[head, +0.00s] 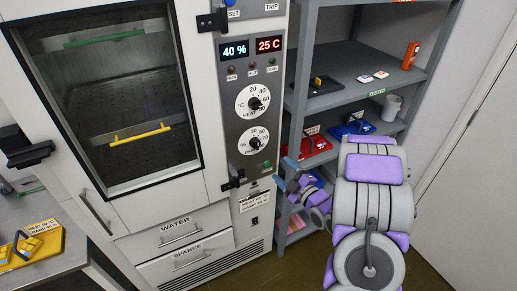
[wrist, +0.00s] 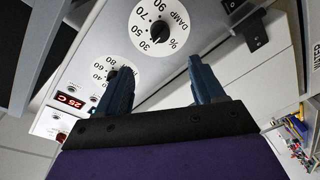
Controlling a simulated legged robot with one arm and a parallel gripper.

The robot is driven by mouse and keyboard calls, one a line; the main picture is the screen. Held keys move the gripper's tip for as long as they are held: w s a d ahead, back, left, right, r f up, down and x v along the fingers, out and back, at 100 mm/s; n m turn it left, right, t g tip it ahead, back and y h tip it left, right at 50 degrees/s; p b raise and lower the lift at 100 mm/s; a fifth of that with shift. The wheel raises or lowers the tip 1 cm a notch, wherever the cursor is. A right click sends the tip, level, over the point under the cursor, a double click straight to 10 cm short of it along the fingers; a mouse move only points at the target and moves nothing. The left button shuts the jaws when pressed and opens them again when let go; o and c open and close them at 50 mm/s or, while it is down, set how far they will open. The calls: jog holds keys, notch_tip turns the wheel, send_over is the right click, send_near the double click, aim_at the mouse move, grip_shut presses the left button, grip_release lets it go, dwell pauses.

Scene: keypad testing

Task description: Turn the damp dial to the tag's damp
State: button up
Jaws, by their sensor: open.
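The damp dial (head: 253,141) is a white round scale with a black knob, low on the grey control panel. In the wrist view the damp dial (wrist: 168,27) shows marks from 30 to 90; its exact setting is hard to read. The damp display (head: 235,50) shows 40 %. A small paper tag (head: 41,228) stands by the yellow tray at lower left; its print is too small to read surely. My gripper (head: 281,174) is open and empty, right of and below the damp dial. In the wrist view its fingertips (wrist: 158,68) are apart from the dial.
The heat dial (head: 253,102) sits above, under a red 25 C display (head: 269,44). Black latches (head: 232,181) stick out by the panel's left edge. A grey shelf unit (head: 352,88) with trays stands close right. The yellow tray (head: 47,243) lies on a bench.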

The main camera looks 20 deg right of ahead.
aim_at(256, 144)
jog(key=w+a+b, duration=0.1)
jog(key=w+a, duration=0.1)
jog(key=w, duration=1.3)
jog(key=shift+a, duration=0.1)
jog(key=shift+c, duration=0.2)
jog(key=c, duration=1)
